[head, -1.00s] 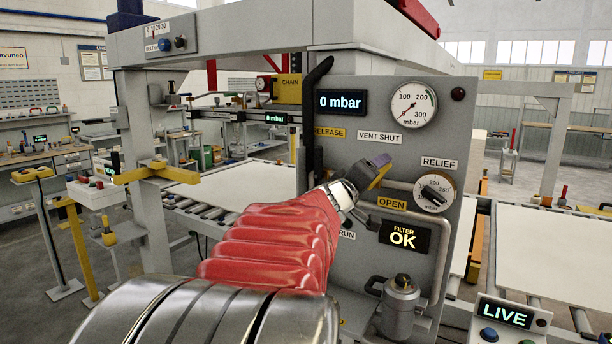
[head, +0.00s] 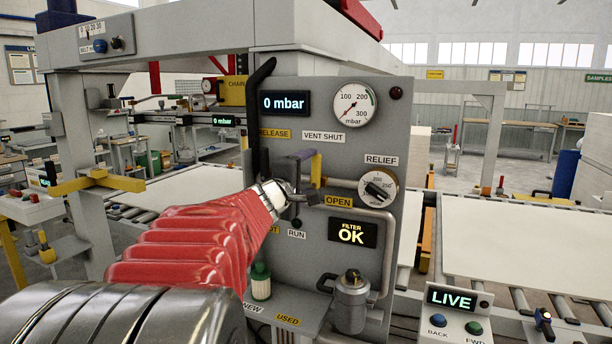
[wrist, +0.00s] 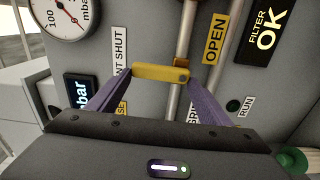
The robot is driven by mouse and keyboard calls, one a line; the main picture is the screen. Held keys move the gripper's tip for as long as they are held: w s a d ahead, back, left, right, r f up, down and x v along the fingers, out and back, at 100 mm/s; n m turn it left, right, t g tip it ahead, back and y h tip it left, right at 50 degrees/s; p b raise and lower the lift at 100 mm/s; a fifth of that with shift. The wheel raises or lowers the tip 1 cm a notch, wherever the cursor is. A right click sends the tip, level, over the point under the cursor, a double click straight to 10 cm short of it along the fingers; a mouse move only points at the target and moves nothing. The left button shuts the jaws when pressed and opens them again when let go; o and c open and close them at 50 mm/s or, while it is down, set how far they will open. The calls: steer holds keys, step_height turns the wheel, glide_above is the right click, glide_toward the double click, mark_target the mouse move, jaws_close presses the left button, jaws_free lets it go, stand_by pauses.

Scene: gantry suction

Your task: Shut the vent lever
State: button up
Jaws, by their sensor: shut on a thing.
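The vent lever is a yellow bar (wrist: 160,72), set between the purple fingers of my gripper (wrist: 158,84) in the wrist view. My gripper is shut on it. In the head view the lever (head: 316,171) shows as a narrow upright yellow strip by the fingers of my gripper (head: 308,168). It stands below the VENT SHUT label (head: 323,136) and above and left of the OPEN label (head: 339,201). My gripper and wrist hide its lower end in the head view.
The grey panel (head: 270,160) carries a 0 mbar display (head: 284,103), a round gauge (head: 355,104) and a relief dial (head: 378,188). A grey pipe (head: 388,250) runs round the FILTER OK display (head: 351,233). A filter pot (head: 351,302) stands below.

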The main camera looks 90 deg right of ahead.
steer(key=shift+w+d+f+n, duration=0.1)
steer(key=shift+w+f+n, duration=0.15)
steer(key=shift+n, duration=0.15)
steer(key=o, duration=1.5)
steer(key=shift+s+r, duration=0.1)
steer(key=v, duration=1.2)
